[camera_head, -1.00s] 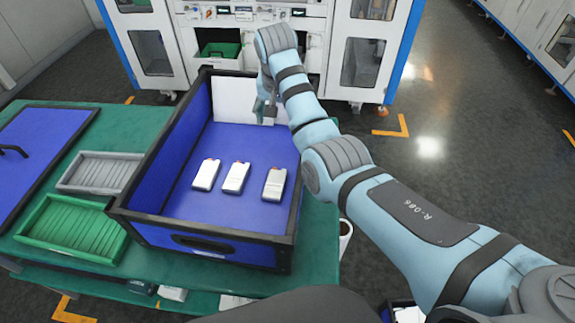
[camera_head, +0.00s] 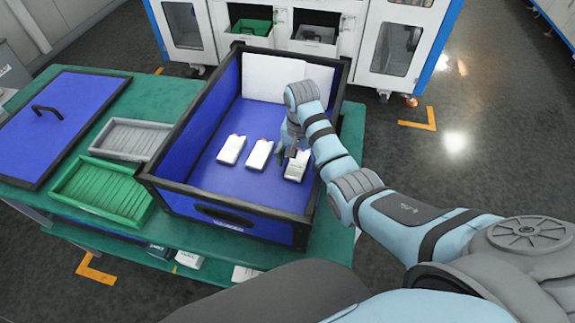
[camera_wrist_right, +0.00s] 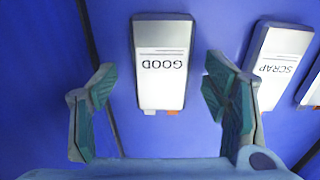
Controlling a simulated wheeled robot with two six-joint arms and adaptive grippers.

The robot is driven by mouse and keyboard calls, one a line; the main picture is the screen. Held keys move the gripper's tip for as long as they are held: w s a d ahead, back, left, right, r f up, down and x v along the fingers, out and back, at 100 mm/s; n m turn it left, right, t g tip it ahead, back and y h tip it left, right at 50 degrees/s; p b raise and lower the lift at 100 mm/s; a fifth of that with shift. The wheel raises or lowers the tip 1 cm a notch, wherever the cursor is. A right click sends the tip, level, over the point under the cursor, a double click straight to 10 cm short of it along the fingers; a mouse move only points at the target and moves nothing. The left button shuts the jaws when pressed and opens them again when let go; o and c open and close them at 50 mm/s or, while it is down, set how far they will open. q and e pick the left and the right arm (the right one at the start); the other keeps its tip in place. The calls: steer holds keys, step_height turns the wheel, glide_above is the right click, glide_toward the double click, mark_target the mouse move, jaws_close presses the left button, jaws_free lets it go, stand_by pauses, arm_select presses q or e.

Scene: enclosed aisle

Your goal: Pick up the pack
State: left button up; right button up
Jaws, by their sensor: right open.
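Three white packs lie in a row on the floor of a blue bin with a black rim (camera_head: 215,222). The right pack (camera_head: 297,166) is partly covered by my right gripper (camera_head: 291,150), which hangs over it. In the right wrist view this pack (camera_wrist_right: 162,65) reads GOOD and lies ahead of and between the open fingers (camera_wrist_right: 160,84), with gaps on both sides. The middle pack (camera_head: 259,154) shows in the wrist view as SCRAP (camera_wrist_right: 280,62), just outside one finger. The left pack (camera_head: 231,150) is cut off at the wrist view's edge. My left gripper is out of view.
The bin stands on a green bench top (camera_head: 130,88). To its left are a grey tray (camera_head: 130,140), a green tray (camera_head: 100,190) and a blue lid (camera_head: 50,120) with a black handle. White sheets (camera_head: 270,78) stand at the bin's back wall. A cabinet stands behind.

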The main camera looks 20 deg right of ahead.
steer(key=shift+w+f, duration=0.1)
steer(key=shift+f, duration=0.25)
steer(key=c, duration=1.3)
steer(key=shift+a+r, duration=0.1)
